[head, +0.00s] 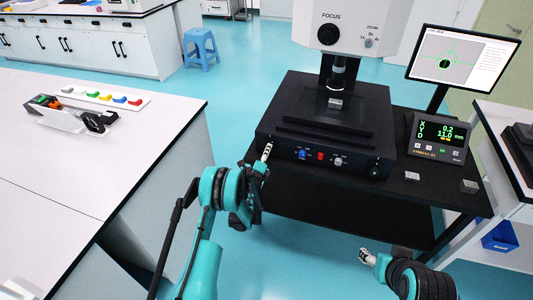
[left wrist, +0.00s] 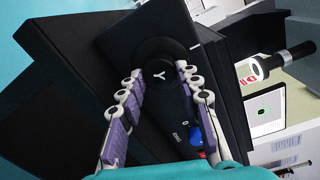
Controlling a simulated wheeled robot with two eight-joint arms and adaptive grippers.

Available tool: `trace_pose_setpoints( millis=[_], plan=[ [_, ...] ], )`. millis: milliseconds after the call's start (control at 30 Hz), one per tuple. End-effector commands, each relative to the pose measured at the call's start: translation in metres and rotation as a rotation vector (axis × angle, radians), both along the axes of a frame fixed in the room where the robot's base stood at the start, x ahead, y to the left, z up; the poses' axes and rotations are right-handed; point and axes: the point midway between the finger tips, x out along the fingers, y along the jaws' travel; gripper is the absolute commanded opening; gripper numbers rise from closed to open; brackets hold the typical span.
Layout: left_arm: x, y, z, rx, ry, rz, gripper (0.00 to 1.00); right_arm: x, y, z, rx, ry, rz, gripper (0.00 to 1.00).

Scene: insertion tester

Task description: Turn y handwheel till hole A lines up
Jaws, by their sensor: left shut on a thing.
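The Y handwheel (left wrist: 160,76) is a black round knob with a white Y, on the tester's front in the left wrist view. My left gripper (left wrist: 158,72) has a finger on either side of it and is shut on it. In the head view my left gripper (head: 266,151) is at the tester's left front corner and hides the handwheel. The monitor (head: 462,58) shows a black round spot, hole or mark, with green cross lines around it. The readout (head: 438,135) seems to show X 0.2 and Y 11.0 mm. My right gripper (head: 367,256) is low, away from the tester; its opening is unclear.
The black tester (head: 330,118) stands on a black table (head: 400,200) with small blocks at right. A blue knob (head: 302,154) and a red switch (head: 320,156) are on its front. A white bench (head: 80,170) is at left.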

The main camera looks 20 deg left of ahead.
Motion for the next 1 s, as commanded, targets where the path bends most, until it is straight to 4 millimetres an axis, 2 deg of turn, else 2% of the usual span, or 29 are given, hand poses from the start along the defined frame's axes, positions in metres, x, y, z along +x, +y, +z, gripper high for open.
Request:
trace_pose_setpoints(
  millis=[400,1000],
  plan=[
    [0.0008,-0.0001,-0.0002,0.247,-0.008,0.000,0.05,0.0000,0.0000,0.0001,0.000,0.000,0.000,0.56],
    [0.0008,-0.0001,-0.0004,0.308,-0.011,0.000,0.05,0.0000,0.0000,0.0001,0.000,0.000,0.000,0.56]
  ],
)
